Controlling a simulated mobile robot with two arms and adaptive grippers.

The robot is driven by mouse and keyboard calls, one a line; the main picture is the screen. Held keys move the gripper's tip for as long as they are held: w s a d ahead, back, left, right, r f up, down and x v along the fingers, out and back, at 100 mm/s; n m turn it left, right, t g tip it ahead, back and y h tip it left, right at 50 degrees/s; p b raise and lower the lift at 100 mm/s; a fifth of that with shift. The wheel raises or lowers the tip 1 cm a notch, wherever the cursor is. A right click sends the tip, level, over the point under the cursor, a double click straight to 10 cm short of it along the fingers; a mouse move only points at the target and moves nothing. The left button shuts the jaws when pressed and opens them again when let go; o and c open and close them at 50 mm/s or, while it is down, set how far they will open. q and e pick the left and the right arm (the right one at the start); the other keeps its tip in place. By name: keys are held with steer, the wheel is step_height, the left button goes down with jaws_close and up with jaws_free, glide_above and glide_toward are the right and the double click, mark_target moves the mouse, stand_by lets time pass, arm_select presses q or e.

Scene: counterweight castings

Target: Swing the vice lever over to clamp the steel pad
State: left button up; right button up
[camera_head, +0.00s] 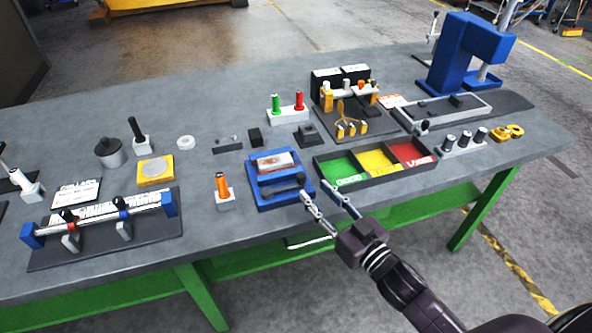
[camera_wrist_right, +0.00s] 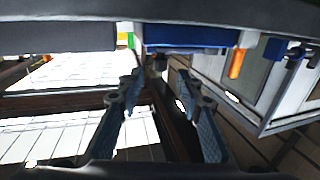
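The blue vice (camera_head: 266,197) sits near the front edge of the table. The steel pad (camera_head: 275,162), a flat light piece with a reddish mark, lies between its jaws. A dark bar runs along the vice's front side; I cannot tell clearly which part is the lever. My right gripper (camera_head: 316,190) is open and empty, at the vice's right front corner; contact cannot be told. In the right wrist view the open fingers (camera_wrist_right: 157,88) point toward the blue vice body (camera_wrist_right: 190,37), with a small dark knob (camera_wrist_right: 160,62) between them. My left gripper is not in view.
A sorting tray (camera_head: 350,184) with green, yellow and red compartments stands close right of the vice. An orange-handled tool (camera_head: 222,184) in a white block stands left of it. A shaft fixture (camera_head: 100,245) lies farther left. A blue press (camera_head: 462,55) stands at the back right.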

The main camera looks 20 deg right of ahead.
mark_target(304, 179)
steer(key=shift+w+a+r, duration=0.1)
steer(key=shift+w, duration=0.3)
steer(key=p+x, duration=0.1)
steer(key=x, duration=0.4)
steer(key=shift+w+a, duration=0.15)
steer(key=shift+w+a+p, duration=0.1)
steer(key=shift+w+p, duration=0.2)
steer(key=shift+w, duration=0.15)
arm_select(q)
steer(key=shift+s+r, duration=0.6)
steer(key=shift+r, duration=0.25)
arm_select(e)
jaws_close()
